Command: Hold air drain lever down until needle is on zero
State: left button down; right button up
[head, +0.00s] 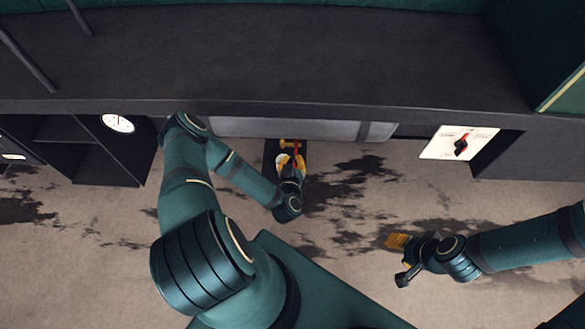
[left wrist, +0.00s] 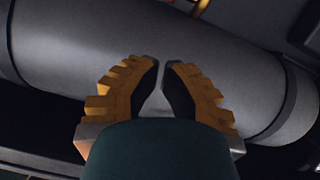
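The red air drain lever (head: 297,153) is on a brass fitting at the front of the grey tank (head: 240,127) under the tram. My left gripper (head: 290,160) is right at the lever in the head view and partly overlaps it; contact cannot be made out. In the left wrist view the yellow fingers (left wrist: 160,68) are almost together, with only a thin empty gap, over the tank (left wrist: 65,50). A bit of yellow fitting (left wrist: 201,5) shows at the top edge there. The round white gauge (head: 118,122) is at left; its needle is too small to read.
My right gripper (head: 397,242) is low at the right, over the stained ground, clear of the tram. A white panel with a red and black knob (head: 461,146) is at right. The dark tram frame (head: 300,70) runs above the tank. Open ground lies between my arms.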

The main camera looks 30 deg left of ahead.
aim_at(296, 153)
pick_arm(q)
jog(key=b+x, duration=0.1)
jog(key=x, duration=0.4)
jog(key=shift+w+f, duration=0.1)
jog(key=shift+d+f+b, duration=0.25)
jog(key=shift+f+b, duration=0.3)
jog(key=shift+f, duration=0.7)
jog(key=shift+w+d+f, duration=0.1)
jog(key=shift+w+f, duration=0.05)
jog(key=shift+f, duration=0.45)
